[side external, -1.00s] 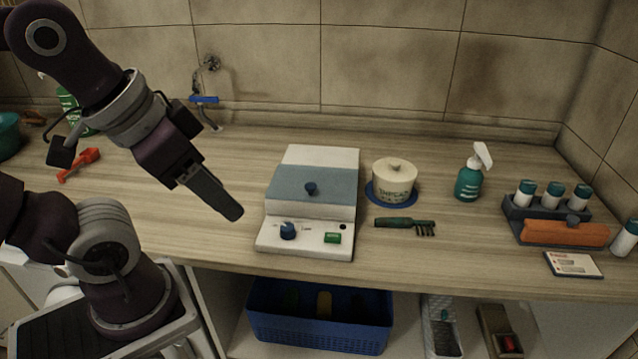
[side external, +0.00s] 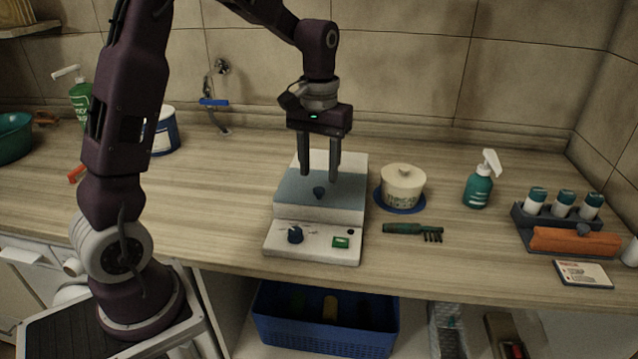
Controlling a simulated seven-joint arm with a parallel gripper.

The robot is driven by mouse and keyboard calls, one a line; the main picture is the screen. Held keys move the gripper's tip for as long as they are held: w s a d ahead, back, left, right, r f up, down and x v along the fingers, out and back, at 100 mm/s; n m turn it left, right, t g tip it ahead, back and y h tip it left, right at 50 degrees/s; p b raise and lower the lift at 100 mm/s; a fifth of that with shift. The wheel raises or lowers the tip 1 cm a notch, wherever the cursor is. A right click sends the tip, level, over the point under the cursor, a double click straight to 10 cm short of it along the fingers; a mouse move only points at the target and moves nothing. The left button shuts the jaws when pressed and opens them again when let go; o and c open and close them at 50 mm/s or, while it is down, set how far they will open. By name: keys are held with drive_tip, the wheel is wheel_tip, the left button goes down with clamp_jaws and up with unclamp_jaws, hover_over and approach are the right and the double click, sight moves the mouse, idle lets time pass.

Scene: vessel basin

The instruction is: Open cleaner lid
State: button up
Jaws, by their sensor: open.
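The cleaner (side external: 315,236) is a white box on the counter with a dark blue dial and a green switch on its front panel.
Right of the cleaner are a lidded white pot (side external: 403,186) on a blue saucer and a green brush (side external: 412,231). Farther right are a spray bottle (side external: 478,188) and a bottle rack (side external: 520,216). A blue basket (side external: 325,325) sits below.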

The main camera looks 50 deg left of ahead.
sight(319, 189)
wheel_tip(319, 189, down, 4)
drive_tip(key=shift+f, duration=0.15)
clamp_jaws()
idle(1.4)
